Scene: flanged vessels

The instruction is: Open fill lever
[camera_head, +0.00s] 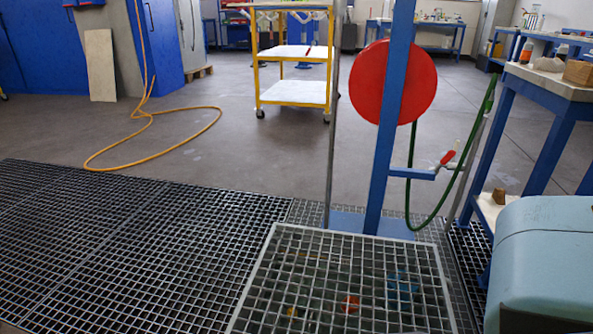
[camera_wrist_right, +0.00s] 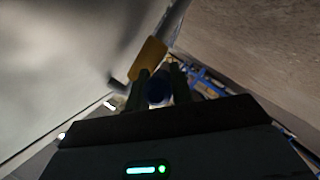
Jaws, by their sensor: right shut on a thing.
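In the right wrist view, my right gripper (camera_wrist_right: 163,88) has its two dark fingers on either side of a dark blue rounded part (camera_wrist_right: 157,90) and is shut on it. This part may be the grip of the fill lever, but the view is too dim to be sure. A yellow-orange piece (camera_wrist_right: 148,60) stands just beyond the fingertips, with a dark, blurred rod at its lower left. How these pieces join is hidden. Neither gripper shows in the head view, and my left gripper is in no view.
A blue post (camera_head: 392,130) carries a red disc (camera_head: 425,85) and a green hose (camera_head: 436,210). Metal grating (camera_head: 130,240) covers the near floor. A yellow trolley (camera_head: 300,92) and an orange hose (camera_head: 150,145) are further back. A blue workbench (camera_head: 552,130) stands at right.

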